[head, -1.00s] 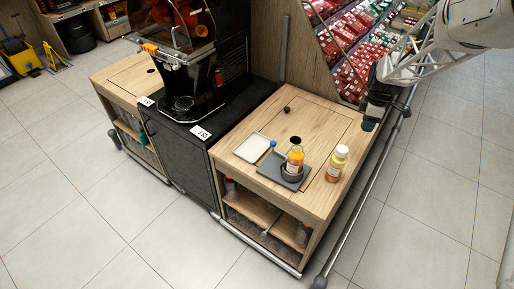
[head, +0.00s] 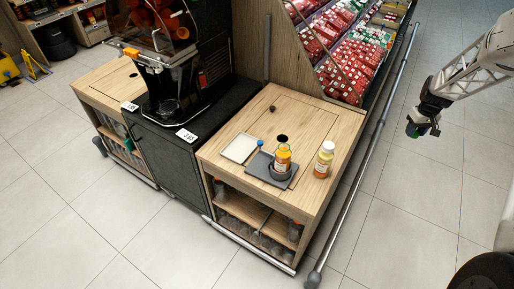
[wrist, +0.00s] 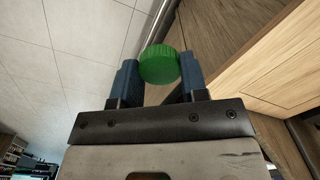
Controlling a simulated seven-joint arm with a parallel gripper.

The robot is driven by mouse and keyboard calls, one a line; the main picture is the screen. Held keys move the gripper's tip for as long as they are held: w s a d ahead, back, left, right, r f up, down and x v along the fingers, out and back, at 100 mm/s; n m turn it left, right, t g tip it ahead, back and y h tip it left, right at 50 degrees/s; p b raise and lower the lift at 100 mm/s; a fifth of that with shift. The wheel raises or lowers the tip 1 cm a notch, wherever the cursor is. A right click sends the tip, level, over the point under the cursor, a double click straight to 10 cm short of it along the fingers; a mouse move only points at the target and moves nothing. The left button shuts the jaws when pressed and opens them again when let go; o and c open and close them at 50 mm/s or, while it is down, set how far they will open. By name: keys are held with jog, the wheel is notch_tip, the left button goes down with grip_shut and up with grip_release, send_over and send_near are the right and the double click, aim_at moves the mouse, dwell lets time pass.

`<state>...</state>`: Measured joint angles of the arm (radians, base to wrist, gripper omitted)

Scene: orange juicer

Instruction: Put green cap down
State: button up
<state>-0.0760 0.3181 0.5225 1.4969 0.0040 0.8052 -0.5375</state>
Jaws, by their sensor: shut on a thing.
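The green cap (wrist: 159,66) is round with a ribbed rim. It is pinched between the two blue fingertips of my gripper (wrist: 159,72) in the wrist view. In the head view my gripper (head: 424,126) is at the right, out over the floor and apart from the wooden counter (head: 318,118). A bit of the green cap (head: 411,131) shows at its lower left side there. The cap touches only the fingers.
On the counter are a white tray (head: 238,148), a grey tray (head: 258,168) bearing an orange juice bottle (head: 282,158), and a white-capped bottle (head: 323,160). A metal rail (head: 362,163) runs along the counter's right side.

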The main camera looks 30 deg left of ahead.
jog(key=w+d+f+m, duration=0.1)
jog(key=w+d+m, duration=0.1)
jog(key=d, duration=0.3)
jog(key=s+a+n, duration=0.5)
jog(key=s+a, duration=0.1)
jog(key=a, duration=0.6)
jog(key=s+a+n, duration=0.6)
jog(key=a, duration=0.7)
jog(key=s+a+n, duration=0.5)
jog(key=s+a, duration=0.1)
jog(key=a, duration=0.6)
jog(key=s+a+n, duration=0.6)
jog(key=s+a, duration=0.4)
jog(key=s+a+f+n, duration=0.1)
jog(key=s+n, duration=0.1)
jog(key=s, duration=0.3)
jog(key=s+a+f+n, duration=0.2)
jog(key=s+n, duration=0.1)
jog(key=s, duration=0.2)
jog(key=s+a+f+n, duration=0.1)
jog(key=s+n, duration=0.2)
jog(key=s, duration=0.2)
jog(key=shift+a+f, duration=0.2)
jog(key=shift+f, duration=0.1)
jog(key=shift+s+d+f+n, duration=0.25)
jog(key=shift+s+f+n, duration=0.15)
jog(key=shift+f, duration=0.05)
jog(key=shift+w+a, duration=0.1)
